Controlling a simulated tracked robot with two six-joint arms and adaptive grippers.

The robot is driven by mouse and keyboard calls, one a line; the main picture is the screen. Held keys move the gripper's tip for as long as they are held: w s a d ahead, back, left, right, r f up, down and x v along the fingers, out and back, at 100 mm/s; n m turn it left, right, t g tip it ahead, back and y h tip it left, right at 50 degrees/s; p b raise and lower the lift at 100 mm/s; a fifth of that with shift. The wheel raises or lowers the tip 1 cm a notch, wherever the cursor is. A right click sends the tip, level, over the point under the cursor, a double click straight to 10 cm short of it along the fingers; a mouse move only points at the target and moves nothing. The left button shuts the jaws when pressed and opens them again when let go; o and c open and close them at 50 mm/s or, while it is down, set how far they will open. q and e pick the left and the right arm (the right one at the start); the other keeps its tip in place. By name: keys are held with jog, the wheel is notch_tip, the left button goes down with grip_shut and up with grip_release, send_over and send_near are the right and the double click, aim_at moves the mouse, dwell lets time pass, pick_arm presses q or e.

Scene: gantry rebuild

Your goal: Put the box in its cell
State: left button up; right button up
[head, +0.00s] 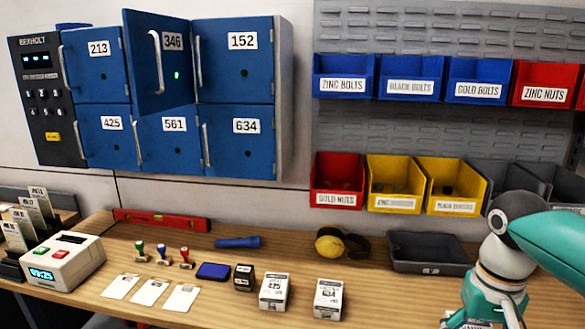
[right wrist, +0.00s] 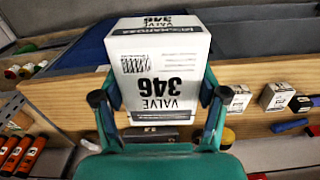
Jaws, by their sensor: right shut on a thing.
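The box (right wrist: 160,60) is white with black print reading VALVE 346, upside down in the right wrist view. My right gripper (right wrist: 158,105) is shut on it, one finger at each side. In the head view my right arm comes in at the lower right; the box does not show there. The cell marked 346 is in the top row of the blue locker; its door (head: 158,60) stands swung open with a green light on it. The cell's inside is hidden behind the door. My left gripper is in neither view.
The other locker doors, such as 152 (head: 236,60), look shut. Two white boxes (head: 274,291) (head: 328,299) stand on the wooden bench (head: 395,300), with cards, stamps, earmuffs (head: 330,241) and a dark tray (head: 428,252). Coloured bins hang on the wall at right.

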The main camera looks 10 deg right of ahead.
jog(key=w+a+f+n, duration=0.1)
jog(key=w+a+f, duration=0.2)
jog(key=f, duration=0.6)
jog(key=w+a+f+n, duration=0.2)
jog(key=w+a+f, duration=0.2)
jog(key=f, duration=0.5)
jog(key=w+a+f+n, duration=0.1)
jog(key=w+a+f, duration=0.2)
jog(key=a+f, duration=0.3)
notch_tip(320, 180, down, 3)
jog(key=shift+w, duration=0.35)
jog(key=shift+a, duration=0.1)
